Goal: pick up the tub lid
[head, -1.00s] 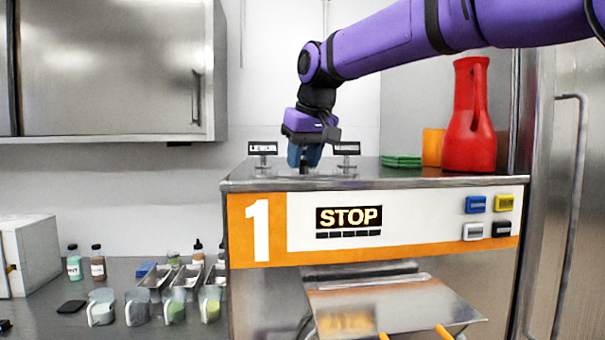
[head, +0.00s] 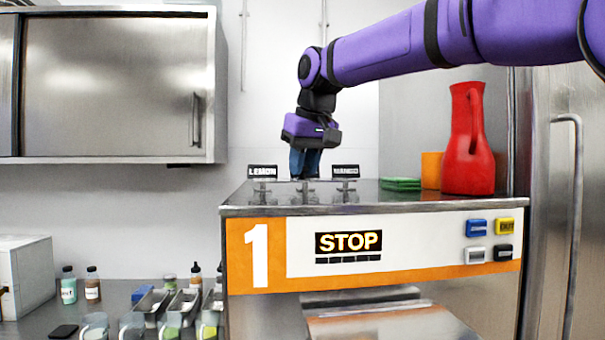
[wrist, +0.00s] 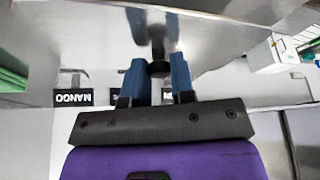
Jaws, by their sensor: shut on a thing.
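My gripper (head: 305,176) is over the top of the machine, between the LEMON sign (head: 262,171) and the MANGO sign (head: 346,171). Its blue fingers point down. In the wrist view my gripper (wrist: 157,66) is shut on a dark round knob (wrist: 158,69) on a short stem, which I take for the handle of the tub lid. The lid's plate blends into the shiny metal, so its outline and whether it is clear of the top cannot be told. In the head view, small clear or metal fittings (head: 305,193) stand below the fingers.
A red jug (head: 467,145), an orange container (head: 431,170) and a green stack (head: 400,184) stand right on the machine top (head: 420,197). A wall cabinet (head: 110,85) hangs left. Bottles, cups and metal trays (head: 150,305) crowd the lower left counter. A white box (wrist: 272,55) shows in the wrist view.

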